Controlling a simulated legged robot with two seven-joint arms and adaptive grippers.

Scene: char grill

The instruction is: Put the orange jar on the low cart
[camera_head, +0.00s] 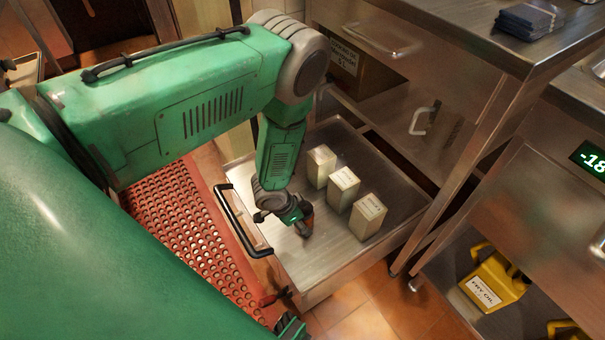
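My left gripper (303,223) points down at the cart's near left part, just right of the handle. A small brown-orange piece (307,211) shows at the gripper. I cannot tell whether it is the orange jar or part of the gripper, nor whether the fingers are closed. No other orange jar is clearly visible. A green and black piece (290,328) at the bottom edge may be my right gripper; its fingers are not clear.
Three cream cartons (343,188) stand in a row on the cart, right of my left gripper. A red perforated mat (180,215) lies left of the cart. Steel counters stand behind and right. A yellow container (493,283) sits on a low shelf at right.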

